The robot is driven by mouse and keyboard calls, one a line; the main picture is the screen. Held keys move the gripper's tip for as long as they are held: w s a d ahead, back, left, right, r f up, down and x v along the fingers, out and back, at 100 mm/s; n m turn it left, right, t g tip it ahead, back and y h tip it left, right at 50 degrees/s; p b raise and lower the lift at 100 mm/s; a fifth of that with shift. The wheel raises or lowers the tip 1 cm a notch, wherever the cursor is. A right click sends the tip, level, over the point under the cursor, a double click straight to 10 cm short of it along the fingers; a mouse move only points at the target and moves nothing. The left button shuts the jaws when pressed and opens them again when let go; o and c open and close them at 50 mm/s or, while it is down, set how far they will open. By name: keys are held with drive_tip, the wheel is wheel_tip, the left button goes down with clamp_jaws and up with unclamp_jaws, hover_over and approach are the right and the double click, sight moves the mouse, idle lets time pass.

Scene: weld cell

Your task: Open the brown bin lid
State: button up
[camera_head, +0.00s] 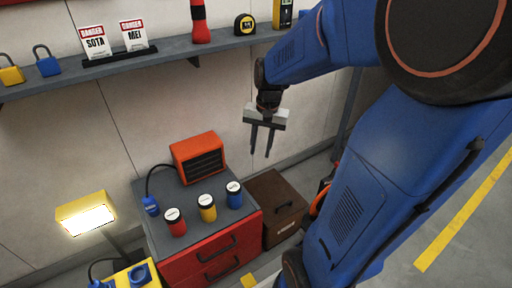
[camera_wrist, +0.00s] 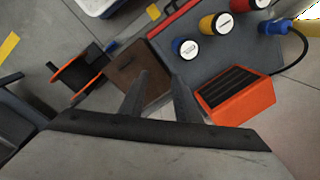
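The brown bin (camera_head: 283,232) stands on the floor at the right side of the red tool cabinet, with its brown lid (camera_head: 272,196) shut on top. A dark handle shows on the lid. In the wrist view the brown lid (camera_wrist: 136,72) lies beyond my fingers, which cover part of its near edge. My gripper (camera_head: 260,156) hangs in the air above and behind the bin, pointing down, apart from it. It also shows in the wrist view (camera_wrist: 160,80), with its two fingers spread and nothing between them.
The red cabinet (camera_head: 206,264) has a grey top bearing an orange heater (camera_head: 199,158) and red, yellow and blue jars (camera_head: 207,208). A wall shelf (camera_head: 170,50) with signs and padlocks runs above. An orange and black object (camera_wrist: 78,76) stands beside the bin.

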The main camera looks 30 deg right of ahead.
drive_tip(key=shift+s+a+r+n, duration=0.15)
drive_tip(key=shift+a+r+n, duration=0.15)
drive_tip(key=shift+a, duration=0.05)
idle(0.5)
drive_tip(key=s+a+r+n+t, duration=0.2)
drive_tip(key=s+a+r+n, duration=0.1)
drive_tip(key=s, duration=0.3)
drive_tip(key=s+a+r+n+t+h, duration=0.1)
drive_tip(key=s+a+r+n+t, duration=0.1)
drive_tip(key=s, duration=0.5)
drive_tip(key=shift+s+a+r+n, duration=0.25)
drive_tip(key=shift+a+r+n, duration=0.2)
drive_tip(key=shift+a+n, duration=0.55)
drive_tip(key=shift+s+n, duration=0.55)
drive_tip(key=shift+n, duration=0.05)
drive_tip(key=shift+c, duration=0.5)
drive_tip(key=shift+s, duration=0.15)
clamp_jaws()
